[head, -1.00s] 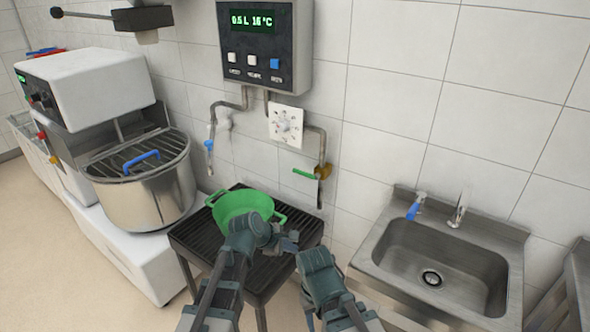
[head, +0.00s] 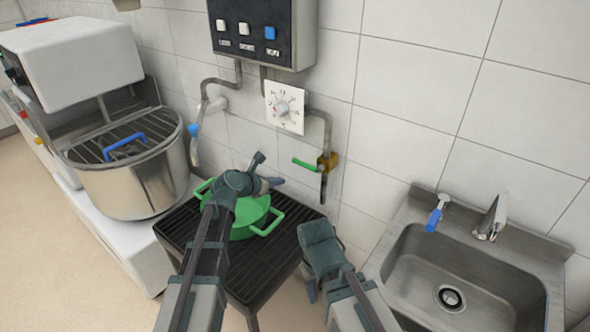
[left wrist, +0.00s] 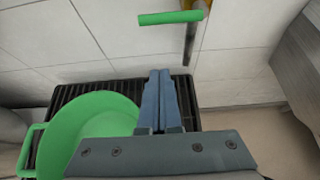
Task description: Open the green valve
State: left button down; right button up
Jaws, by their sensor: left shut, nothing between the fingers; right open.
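The green valve (head: 305,164) is a green lever on a brass body on the wall pipe, below the white dial. Its lever lies roughly level, pointing left from the body. In the left wrist view the green lever (left wrist: 172,18) shows at the top, ahead of the fingers and apart from them. My left gripper (head: 276,182) is above the green pot, to the left of and below the valve; its fingers (left wrist: 160,90) are shut and empty. My right gripper (head: 312,288) is low, in front of the stand's right side; its fingers are mostly hidden behind its own wrist.
A green pot (head: 250,222) stands on a dark slatted stand (head: 262,275) under the pipes. A blue-handled valve (head: 193,129) is on the left pipe. A white dial (head: 284,108) and control box (head: 262,30) are above. A mixer bowl (head: 140,180) is left, a sink (head: 450,265) right.

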aim_at(307, 164)
pick_arm(q)
jog(key=shift+f, duration=0.1)
jog(key=b+x, duration=0.5)
jog(key=x, duration=0.5)
jog(key=r+p, duration=0.4)
jog(key=shift+w+d, duration=0.2)
jog(key=shift+d, duration=0.1)
